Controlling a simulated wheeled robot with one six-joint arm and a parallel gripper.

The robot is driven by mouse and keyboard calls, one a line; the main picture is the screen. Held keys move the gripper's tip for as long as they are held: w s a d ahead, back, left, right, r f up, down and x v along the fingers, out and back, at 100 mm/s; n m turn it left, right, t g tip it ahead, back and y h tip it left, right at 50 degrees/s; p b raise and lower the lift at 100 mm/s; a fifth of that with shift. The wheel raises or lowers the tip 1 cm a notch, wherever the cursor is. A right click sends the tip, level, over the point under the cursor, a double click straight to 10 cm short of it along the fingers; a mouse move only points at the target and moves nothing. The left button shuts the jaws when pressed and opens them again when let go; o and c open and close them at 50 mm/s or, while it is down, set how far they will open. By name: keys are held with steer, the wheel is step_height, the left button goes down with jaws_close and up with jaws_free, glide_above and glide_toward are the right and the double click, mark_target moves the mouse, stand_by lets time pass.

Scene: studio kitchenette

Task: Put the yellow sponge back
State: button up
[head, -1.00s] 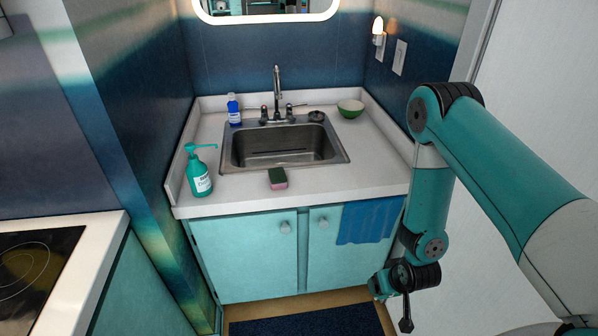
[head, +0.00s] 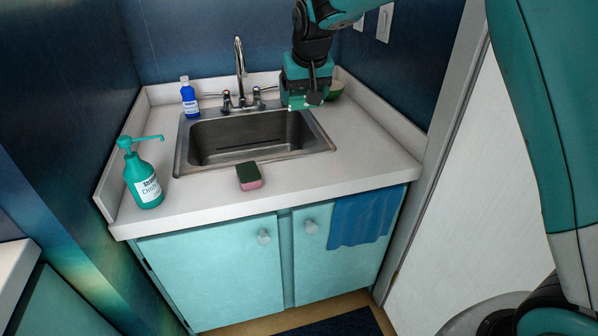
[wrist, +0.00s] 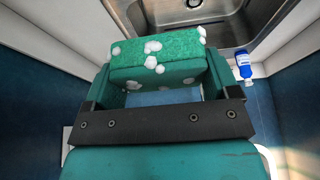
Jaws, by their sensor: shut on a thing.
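No yellow face of this sponge shows. Another sponge (head: 250,182), pink with a dark green top, lies on the counter in front of the sink. My gripper hides the counter spot right of the faucet, so I cannot tell whether the held sponge touches anything there.
The steel sink (head: 245,140) has a faucet (head: 240,75) behind it. A blue bottle (head: 189,97) stands at the back left, and a teal soap pump (head: 145,180) at the front left. The front right counter is clear.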

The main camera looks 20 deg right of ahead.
mark_target(300, 168)
step_height(300, 168, down, 19)
steer(key=shift+a+f+p, duration=0.1)
steer(key=shift+f+p, duration=0.1)
steer(key=shift+p, duration=0.15)
steer(key=shift+f, duration=0.1)
steer(key=o, duration=0.7)
steer(key=v, duration=1.2)
steer(key=s+a+r+n+g+y, duration=0.1)
steer(key=s+r+n, duration=0.1)
steer(key=s, duration=0.9)
steer(key=s+a+r+n+g+y, duration=0.1)
steer(key=s+r, duration=0.4)
steer(key=s, duration=0.7)
steer(key=s+a+r+n+g+y, duration=0.2)
steer(key=s+r+n, duration=0.1)
steer(key=s, duration=0.8)
steer(key=shift+s+a+r+n+g, duration=0.15)
steer(key=shift+a+r+n+g, duration=0.2)
steer(key=shift+n, duration=0.25)
